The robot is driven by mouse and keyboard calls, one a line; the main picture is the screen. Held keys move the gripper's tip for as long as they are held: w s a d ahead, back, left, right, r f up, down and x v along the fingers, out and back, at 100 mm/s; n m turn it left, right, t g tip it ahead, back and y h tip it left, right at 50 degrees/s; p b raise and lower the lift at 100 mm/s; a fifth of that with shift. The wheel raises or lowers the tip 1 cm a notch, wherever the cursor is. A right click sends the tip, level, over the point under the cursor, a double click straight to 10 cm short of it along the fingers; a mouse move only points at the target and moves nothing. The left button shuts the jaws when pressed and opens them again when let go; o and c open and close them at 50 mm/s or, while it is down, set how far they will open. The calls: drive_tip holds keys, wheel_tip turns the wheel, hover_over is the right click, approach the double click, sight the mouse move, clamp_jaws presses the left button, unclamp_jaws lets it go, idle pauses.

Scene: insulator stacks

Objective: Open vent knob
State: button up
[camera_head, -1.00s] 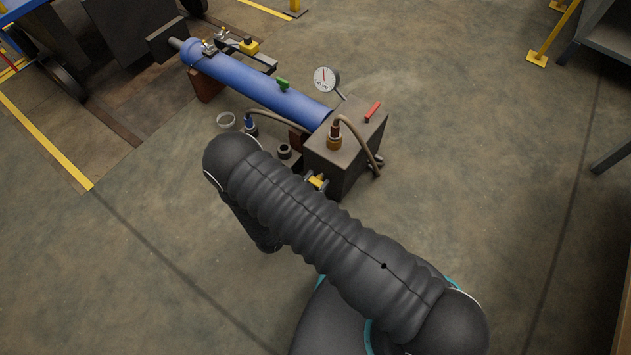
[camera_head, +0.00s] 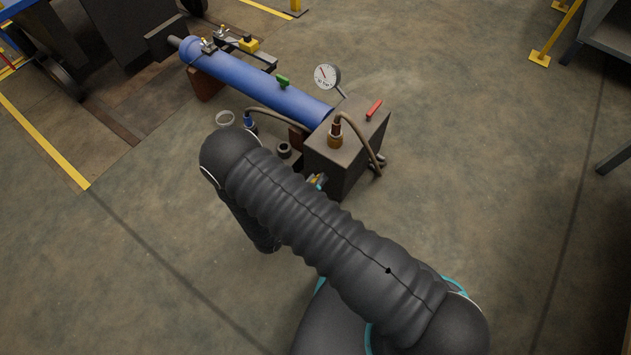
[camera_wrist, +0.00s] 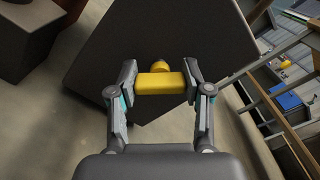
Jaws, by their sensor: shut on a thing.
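The yellow vent knob (camera_wrist: 160,84), a short bar on a round stem, sits on the face of a dark box. My gripper (camera_wrist: 160,86) is shut on the knob in the wrist view, one finger at each end of the bar. The bar lies nearly level between the fingers. In the head view, a small part of the knob (camera_head: 312,183) shows beside my fingers, at the near-left side of the box (camera_head: 346,160). My arm hides most of the gripper there.
A blue cylinder (camera_head: 265,94) joins the box. A pressure gauge (camera_head: 326,77), red lever (camera_head: 374,109), green handle (camera_head: 283,81) and hose fitting (camera_head: 336,136) stand close by.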

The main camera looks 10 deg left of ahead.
drive_tip(key=n, duration=0.4)
drive_tip(key=shift+f+n, duration=0.1)
drive_tip(key=shift+n, duration=2.1)
drive_tip(key=o, duration=1.2)
drive_tip(key=shift+c, duration=0.2)
drive_tip(key=v, duration=1.2)
